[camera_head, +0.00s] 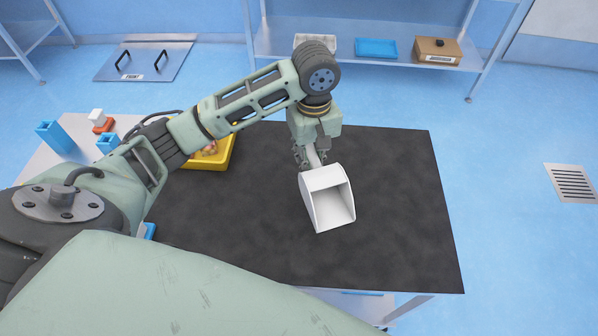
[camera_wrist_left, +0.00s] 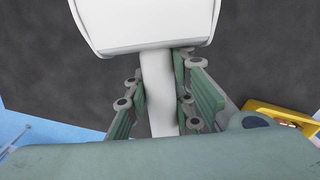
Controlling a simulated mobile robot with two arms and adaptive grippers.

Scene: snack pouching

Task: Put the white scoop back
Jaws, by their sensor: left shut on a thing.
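The white scoop (camera_head: 327,198) is in the grasp of my left gripper (camera_head: 312,156), above the middle of the dark tabletop (camera_head: 400,200). Its open mouth faces toward the lower right in the head view. In the left wrist view, the scoop (camera_wrist_left: 146,22) is at the top, and its handle runs down between the two green fingers of my left gripper (camera_wrist_left: 160,98). The fingers are closed around the handle. The scoop seems clear of the table, but its height is hard to tell. My right gripper is not in view.
A yellow tray (camera_head: 222,160) with items inside stands at the table's left, partly behind my arm; its corner also shows in the left wrist view (camera_wrist_left: 262,107). Blue holders (camera_head: 54,138) stand on a pale side table. A shelf (camera_head: 400,58) holds a blue tray and brown box. The table's right side is clear.

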